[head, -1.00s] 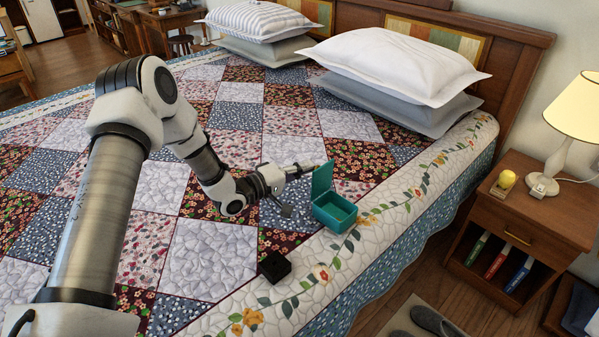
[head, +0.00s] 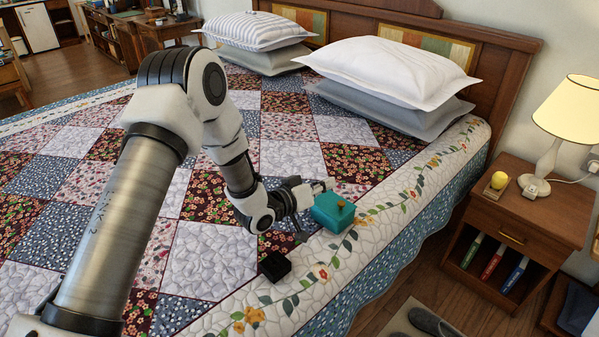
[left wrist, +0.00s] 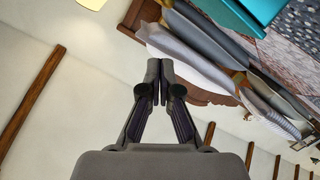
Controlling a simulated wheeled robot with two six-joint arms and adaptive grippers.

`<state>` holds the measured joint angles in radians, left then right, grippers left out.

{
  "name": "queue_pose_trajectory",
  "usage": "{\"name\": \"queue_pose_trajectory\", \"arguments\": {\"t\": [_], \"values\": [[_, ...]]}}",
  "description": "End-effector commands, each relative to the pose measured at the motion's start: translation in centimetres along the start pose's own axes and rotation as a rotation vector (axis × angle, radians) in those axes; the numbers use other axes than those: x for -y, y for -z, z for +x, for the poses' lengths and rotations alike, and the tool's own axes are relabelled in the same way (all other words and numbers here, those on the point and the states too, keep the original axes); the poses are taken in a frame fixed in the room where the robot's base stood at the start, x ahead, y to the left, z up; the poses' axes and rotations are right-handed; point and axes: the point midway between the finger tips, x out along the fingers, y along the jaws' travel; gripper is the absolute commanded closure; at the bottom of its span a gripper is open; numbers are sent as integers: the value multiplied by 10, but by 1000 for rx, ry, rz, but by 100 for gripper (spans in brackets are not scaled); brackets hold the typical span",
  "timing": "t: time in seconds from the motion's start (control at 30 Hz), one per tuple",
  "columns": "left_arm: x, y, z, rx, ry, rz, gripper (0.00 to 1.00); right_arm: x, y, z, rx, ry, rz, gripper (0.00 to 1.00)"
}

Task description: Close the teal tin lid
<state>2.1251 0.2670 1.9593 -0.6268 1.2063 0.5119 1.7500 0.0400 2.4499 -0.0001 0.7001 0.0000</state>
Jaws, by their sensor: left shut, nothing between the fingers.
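The teal tin (head: 332,214) sits on the white flowered border of the quilt, near the bed's edge. In the left wrist view the shut fingers (left wrist: 160,70) point up the picture, and a teal part of the tin (left wrist: 235,12) shows at the top. My right gripper is not in view.
A small black box (head: 275,266) lies on the quilt in front of the tin. Pillows (head: 390,75) rest against the headboard. A nightstand (head: 520,220) with a lamp (head: 565,115) and a yellow object (head: 499,180) stands to the right. The quilt around the tin is otherwise clear.

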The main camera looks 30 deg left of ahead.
Motion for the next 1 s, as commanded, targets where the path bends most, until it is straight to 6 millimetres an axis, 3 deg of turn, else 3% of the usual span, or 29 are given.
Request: {"name": "queue_pose_trajectory", "arguments": {"t": [0.57,1.0], "values": [[-12,-42,8,1,89,476,100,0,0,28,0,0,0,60],[-11,-51,10,0,90,473,100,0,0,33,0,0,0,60]]}}
